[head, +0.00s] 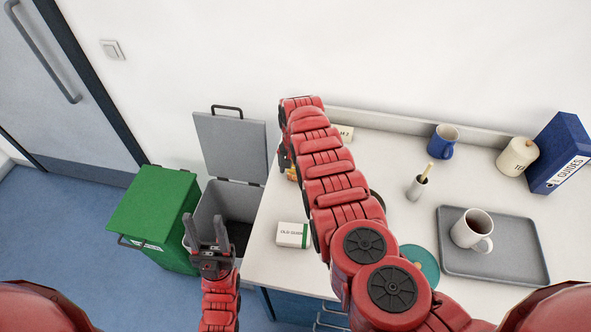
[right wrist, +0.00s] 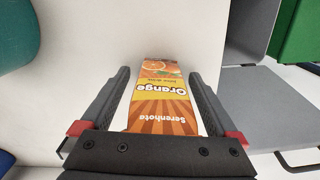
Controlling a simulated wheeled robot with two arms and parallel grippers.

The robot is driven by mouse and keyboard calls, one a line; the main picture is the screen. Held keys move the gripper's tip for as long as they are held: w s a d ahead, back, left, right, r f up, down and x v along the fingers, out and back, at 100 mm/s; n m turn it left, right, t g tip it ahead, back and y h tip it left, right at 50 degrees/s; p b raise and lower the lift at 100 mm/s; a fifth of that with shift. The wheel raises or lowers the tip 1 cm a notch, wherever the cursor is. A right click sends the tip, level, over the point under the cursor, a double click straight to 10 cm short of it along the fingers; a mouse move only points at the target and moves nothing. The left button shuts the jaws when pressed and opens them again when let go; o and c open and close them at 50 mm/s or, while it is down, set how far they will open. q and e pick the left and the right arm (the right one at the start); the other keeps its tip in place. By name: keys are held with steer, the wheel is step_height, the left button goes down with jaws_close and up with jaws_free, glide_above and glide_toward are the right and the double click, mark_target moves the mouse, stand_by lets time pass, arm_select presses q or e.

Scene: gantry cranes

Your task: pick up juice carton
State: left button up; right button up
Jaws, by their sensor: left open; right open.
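The juice carton (right wrist: 162,100) is orange and white with "Orange" lettering, upside down in the right wrist view. It lies between the two fingers of my right gripper (right wrist: 159,76), which is open, with gaps showing beside the carton towards the fingertips. My left gripper (head: 206,232) is open and empty, in front of the bins at the left of the table.
A grey bin (head: 205,212) with its lid up and a green bin (head: 155,210) stand left of the table (head: 385,152). A small white box (head: 293,234) lies near the table's left edge. A tray (head: 500,262) with a white mug (head: 466,232) is at right.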

steer(key=shift+r, duration=0.1)
jaws_close()
stand_by(0.3)
steer(key=shift+r, duration=0.1)
